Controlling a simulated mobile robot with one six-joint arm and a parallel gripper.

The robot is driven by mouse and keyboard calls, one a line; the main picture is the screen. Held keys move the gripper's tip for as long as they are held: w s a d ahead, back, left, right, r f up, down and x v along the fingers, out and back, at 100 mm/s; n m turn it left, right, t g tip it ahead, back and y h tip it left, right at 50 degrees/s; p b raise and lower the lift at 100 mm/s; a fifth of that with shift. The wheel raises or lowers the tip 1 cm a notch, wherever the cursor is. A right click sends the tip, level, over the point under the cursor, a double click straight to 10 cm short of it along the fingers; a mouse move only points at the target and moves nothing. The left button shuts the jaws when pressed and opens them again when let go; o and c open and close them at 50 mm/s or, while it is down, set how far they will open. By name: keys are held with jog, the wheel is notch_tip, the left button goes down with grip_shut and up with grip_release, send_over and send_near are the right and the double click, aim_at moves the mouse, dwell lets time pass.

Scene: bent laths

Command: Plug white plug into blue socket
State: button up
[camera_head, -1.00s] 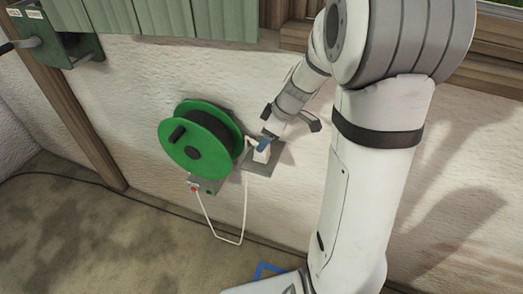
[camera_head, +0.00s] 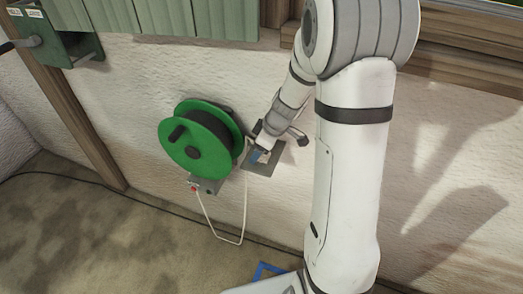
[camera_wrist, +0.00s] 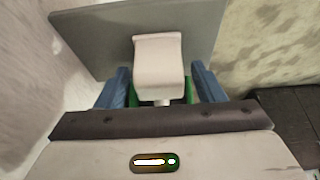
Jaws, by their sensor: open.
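The white plug (camera_wrist: 158,62) stands out in front of a grey plate (camera_wrist: 85,40) in the wrist view. My gripper (camera_wrist: 161,88) is open, with one blue finger on each side of the plug and a narrow gap on both sides. In the head view my gripper (camera_head: 262,156) is at the grey plate (camera_head: 276,165) on the wall and covers most of the plug. A white cable (camera_head: 243,205) hangs from there and loops to a small grey box (camera_head: 208,185) under the reel. I cannot make out a blue socket in either view.
A green cable reel (camera_head: 195,142) stands out from the wall just left of my gripper. A green cabinet with a lever box (camera_head: 45,40) is at the upper left. A blue outline (camera_head: 268,268) lies on the floor. A dark cable runs along the wall's foot.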

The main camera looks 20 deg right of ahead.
aim_at(253, 141)
jog(key=c, duration=1)
jog(key=shift+r, duration=0.15)
jog(key=shift+s+r, duration=0.15)
notch_tip(253, 141, up, 7)
jog(key=shift+a+f, duration=0.1)
jog(key=s+a+b, duration=0.1)
jog(key=s+a, duration=1)
jog(key=s, duration=0.5)
jog(key=shift+a+f+b, duration=0.15)
jog(key=shift+a+b, duration=0.1)
jog(key=shift+b, duration=0.1)
